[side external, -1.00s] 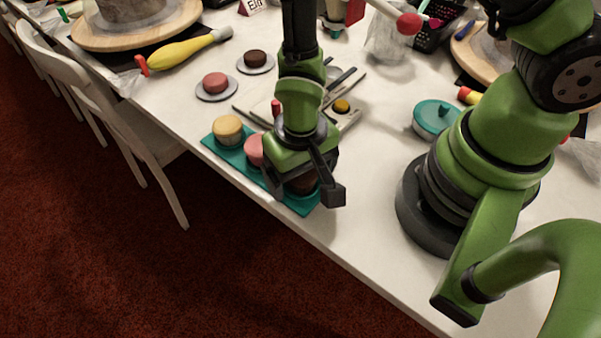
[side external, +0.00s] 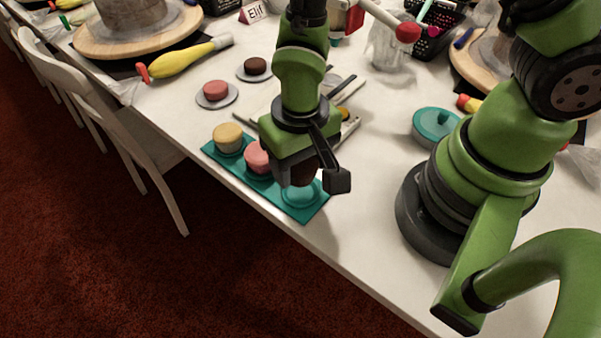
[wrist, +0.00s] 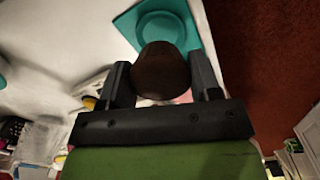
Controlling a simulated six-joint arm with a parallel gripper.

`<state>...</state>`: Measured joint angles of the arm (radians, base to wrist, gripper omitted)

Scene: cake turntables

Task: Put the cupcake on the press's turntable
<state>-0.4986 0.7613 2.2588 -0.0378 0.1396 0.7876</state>
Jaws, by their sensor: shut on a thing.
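My gripper (side external: 308,178) is shut on a dark brown cupcake (wrist: 161,68), its jaws on either side of it. In the side view the cupcake (side external: 303,172) is partly hidden by the jaws and hangs just above the teal tray (side external: 313,212). Below it, the round teal seat at the tray's near end is empty; the wrist view also shows this seat (wrist: 158,25). A press with a red part (side external: 354,17) and a lever ending in a red ball (side external: 408,32) stands at the top edge, partly cut off. I cannot make out its turntable.
A yellow cupcake (side external: 228,137) and a pink cupcake (side external: 257,158) sit on the tray. Small plates hold a red cake (side external: 215,89) and a dark one (side external: 257,66). A yellow piping bag (side external: 182,58) lies farther left. A teal lidded pot (side external: 436,124) stands right.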

